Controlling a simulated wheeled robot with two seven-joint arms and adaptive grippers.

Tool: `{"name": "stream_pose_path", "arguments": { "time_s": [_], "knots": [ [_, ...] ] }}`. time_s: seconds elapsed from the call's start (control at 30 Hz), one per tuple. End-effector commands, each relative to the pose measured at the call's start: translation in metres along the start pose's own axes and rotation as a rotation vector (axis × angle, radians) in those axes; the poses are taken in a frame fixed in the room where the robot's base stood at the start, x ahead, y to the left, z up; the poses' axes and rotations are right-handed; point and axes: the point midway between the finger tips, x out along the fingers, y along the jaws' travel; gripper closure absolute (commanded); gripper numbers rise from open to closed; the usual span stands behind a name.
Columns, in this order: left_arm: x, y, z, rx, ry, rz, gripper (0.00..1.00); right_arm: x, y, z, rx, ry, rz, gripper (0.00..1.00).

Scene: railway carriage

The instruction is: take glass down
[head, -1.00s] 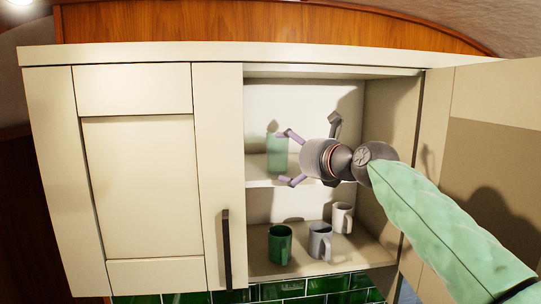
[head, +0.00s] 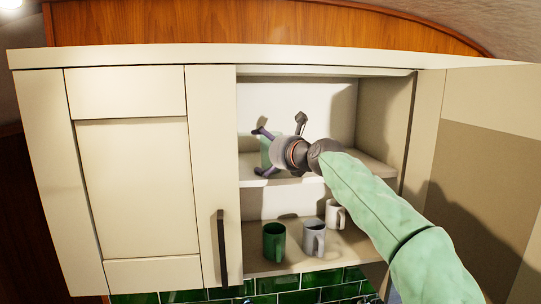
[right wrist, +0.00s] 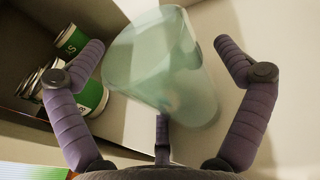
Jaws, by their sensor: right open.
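The pale green translucent glass (head: 265,157) stands on the upper shelf of the open cupboard, partly hidden behind my right gripper in the head view. In the right wrist view the glass (right wrist: 165,70) fills the space between the spread fingers. My right gripper (head: 262,152) is open and reaches in from the right. Its two side fingers stand on either side of the glass, apart from it, and a third finger shows low in the middle of the wrist view. My left gripper is not in view.
A green mug (head: 274,242), a grey mug (head: 314,238) and a white mug (head: 335,214) stand on the lower shelf. The right cupboard door (head: 490,100) is open; the left door (head: 135,180) is shut. Green-labelled cans (right wrist: 91,97) show left in the wrist view.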

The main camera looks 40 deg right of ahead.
Motion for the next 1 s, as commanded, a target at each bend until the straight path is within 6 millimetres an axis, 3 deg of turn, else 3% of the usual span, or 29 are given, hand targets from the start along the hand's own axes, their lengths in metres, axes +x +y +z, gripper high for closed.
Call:
{"name": "stream_pose_path", "arguments": {
  "time_s": [0.17, 0.4, 0.77, 1.0],
  "knots": [
    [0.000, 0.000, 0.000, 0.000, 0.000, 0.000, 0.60, -0.001, 0.000, 0.001, 0.000, -0.002, 0.000, 0.00],
    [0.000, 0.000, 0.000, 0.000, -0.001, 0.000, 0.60, 0.000, 0.000, 0.000, 0.000, -0.001, 0.000, 0.63],
    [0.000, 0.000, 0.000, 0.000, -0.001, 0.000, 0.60, -0.001, 0.000, 0.002, 0.000, -0.001, 0.000, 0.63],
    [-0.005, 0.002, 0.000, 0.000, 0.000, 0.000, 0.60, -0.004, 0.000, 0.022, -0.001, -0.005, 0.000, 0.63]
  ]
}}
